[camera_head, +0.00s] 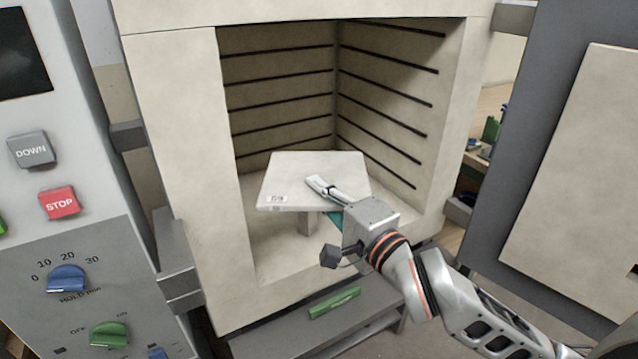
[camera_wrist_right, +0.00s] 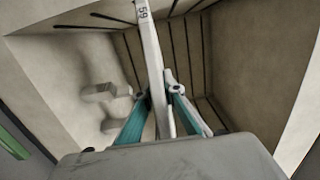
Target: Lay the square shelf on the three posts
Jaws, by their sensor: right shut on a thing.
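The square shelf (camera_head: 290,180) is a pale flat slab with a "59" label on its front edge. It is inside the open kiln, about level, above the kiln floor. My right gripper (camera_head: 327,190) is shut on its right front edge, one finger on top. The right wrist view shows the shelf (camera_wrist_right: 150,45) edge-on between the teal-backed fingers (camera_wrist_right: 158,98). One grey post (camera_head: 305,222) shows under the shelf; whether they touch I cannot tell. Two post-like blocks (camera_wrist_right: 100,92) show beside the shelf in the wrist view. Other posts are hidden. My left gripper is not in view.
The kiln walls (camera_head: 230,150) stand close on both sides, with dark grooves inside. The open door (camera_head: 580,170) is at the right, a control panel (camera_head: 90,250) at the left. A green bar (camera_head: 335,302) lies on the grey ledge before the opening.

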